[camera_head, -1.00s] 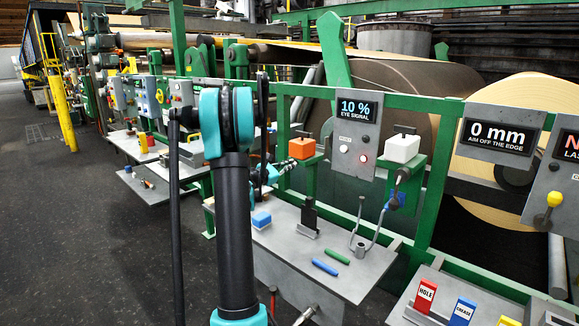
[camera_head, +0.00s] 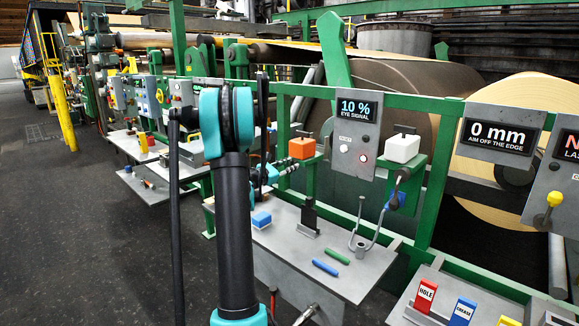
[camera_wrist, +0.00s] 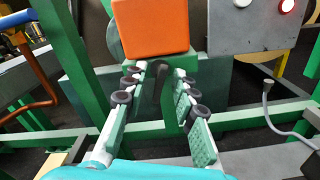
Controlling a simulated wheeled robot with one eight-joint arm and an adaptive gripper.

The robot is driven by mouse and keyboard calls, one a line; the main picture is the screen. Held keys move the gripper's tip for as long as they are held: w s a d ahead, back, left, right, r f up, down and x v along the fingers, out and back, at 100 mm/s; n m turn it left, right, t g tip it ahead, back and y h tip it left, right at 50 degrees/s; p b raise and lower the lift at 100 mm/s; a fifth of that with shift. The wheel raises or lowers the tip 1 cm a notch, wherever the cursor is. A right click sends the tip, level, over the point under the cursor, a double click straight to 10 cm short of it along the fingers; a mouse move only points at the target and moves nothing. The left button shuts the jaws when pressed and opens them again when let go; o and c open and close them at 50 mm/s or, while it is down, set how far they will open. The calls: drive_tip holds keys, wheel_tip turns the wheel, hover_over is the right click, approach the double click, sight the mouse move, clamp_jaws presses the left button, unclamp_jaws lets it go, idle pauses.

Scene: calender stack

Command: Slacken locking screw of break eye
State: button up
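The break eye seems to be the pair of boxes beside the eye signal panel (camera_head: 357,133), which reads 10 %. An orange box (camera_head: 302,147) is on its left and a white box (camera_head: 403,148) on its right, both on green mounts. The orange box also shows at the top of the wrist view (camera_wrist: 155,26). A dark, curved part (camera_wrist: 160,78) hangs just below it; I cannot tell if it is the locking screw. My gripper (camera_wrist: 158,88) is open, its fingers on either side of this dark part, with no clear contact. In the head view, my arm partly hides the gripper (camera_head: 288,168).
A grey shelf (camera_head: 345,283) below carries a blue block (camera_head: 261,219), a dark upright holder (camera_head: 309,216), a blue stick (camera_head: 325,268) and a green stick (camera_head: 338,255). Green rails (camera_head: 437,185) frame the area. A cable (camera_wrist: 268,105) hangs at the right in the wrist view.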

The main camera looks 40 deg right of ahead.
drive_tip(key=s+a, duration=0.1)
drive_tip(key=a, duration=1.1)
idle(0.5)
drive_tip(key=s+a+f+m+t+y, duration=0.1)
drive_tip(key=s+a+f+m+y, duration=0.4)
drive_tip(key=a, duration=0.9)
drive_tip(key=s+a+f+m+y, duration=0.5)
drive_tip(key=s+a+f+y, duration=0.2)
drive_tip(key=a, duration=0.8)
drive_tip(key=s+a+f+m+t+y, duration=0.1)
drive_tip(key=s+a+f+m+y, duration=0.3)
drive_tip(key=a, duration=1.1)
drive_tip(key=s+f+y, duration=0.2)
drive_tip(key=s+f, duration=0.1)
drive_tip(key=s, duration=0.1)
drive_tip(key=shift+m+t, duration=0.3)
drive_tip(key=shift+m, duration=0.1)
drive_tip(key=shift+f, duration=0.1)
